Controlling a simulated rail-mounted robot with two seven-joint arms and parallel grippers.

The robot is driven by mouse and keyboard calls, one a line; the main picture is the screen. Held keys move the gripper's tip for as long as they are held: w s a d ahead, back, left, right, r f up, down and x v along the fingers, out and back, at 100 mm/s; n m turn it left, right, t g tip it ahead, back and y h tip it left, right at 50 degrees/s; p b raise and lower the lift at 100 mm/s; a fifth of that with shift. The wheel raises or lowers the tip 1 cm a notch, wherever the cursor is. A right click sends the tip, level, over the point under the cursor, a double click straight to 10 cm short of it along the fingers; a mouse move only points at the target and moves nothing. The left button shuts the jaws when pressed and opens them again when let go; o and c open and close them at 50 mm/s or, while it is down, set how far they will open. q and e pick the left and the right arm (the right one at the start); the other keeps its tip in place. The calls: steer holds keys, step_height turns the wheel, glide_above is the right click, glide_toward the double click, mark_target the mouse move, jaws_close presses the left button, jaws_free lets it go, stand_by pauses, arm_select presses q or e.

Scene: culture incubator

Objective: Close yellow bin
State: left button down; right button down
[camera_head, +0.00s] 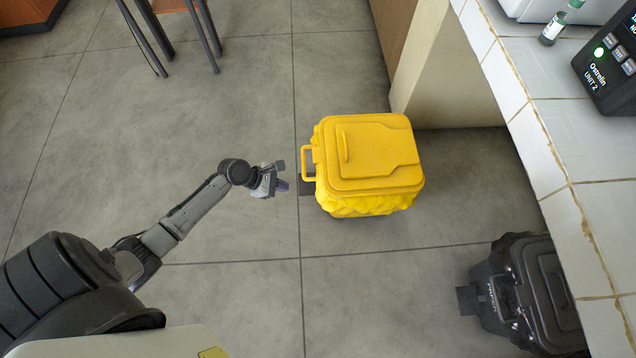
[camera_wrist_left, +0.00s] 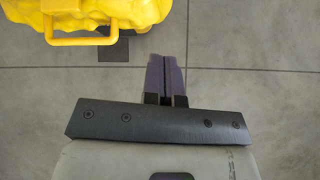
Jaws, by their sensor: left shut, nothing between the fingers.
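The yellow bin (camera_head: 385,150) stands on the floor near the middle of the head view, with its lid down flat on top. A yellow handle loop (camera_head: 307,163) sticks out on its left side, above a dark pedal (camera_head: 307,188). In the left wrist view the bin (camera_wrist_left: 130,12) is at the top left, with its handle (camera_wrist_left: 82,40) and the pedal (camera_wrist_left: 113,50) showing. My left gripper (camera_head: 284,186) is just left of the handle and pedal, apart from them. Its purple fingers (camera_wrist_left: 166,75) are shut and empty. My right gripper is not in view.
A black bin (camera_head: 545,285) stands on the floor at the lower right. A white tiled counter (camera_head: 565,150) runs along the right, bearing a small vial (camera_head: 552,30) and a dark device (camera_head: 612,65). Stool legs (camera_head: 205,35) are at the top left.

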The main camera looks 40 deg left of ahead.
arm_select(q)
steer(key=w+d+f+n+b, duration=0.1)
steer(key=w+d+f+b, duration=0.6)
steer(key=w+b, duration=0.1)
steer(key=shift+d+n+b, duration=0.25)
steer(key=shift+n+b, duration=0.15)
steer(key=shift+b, duration=0.25)
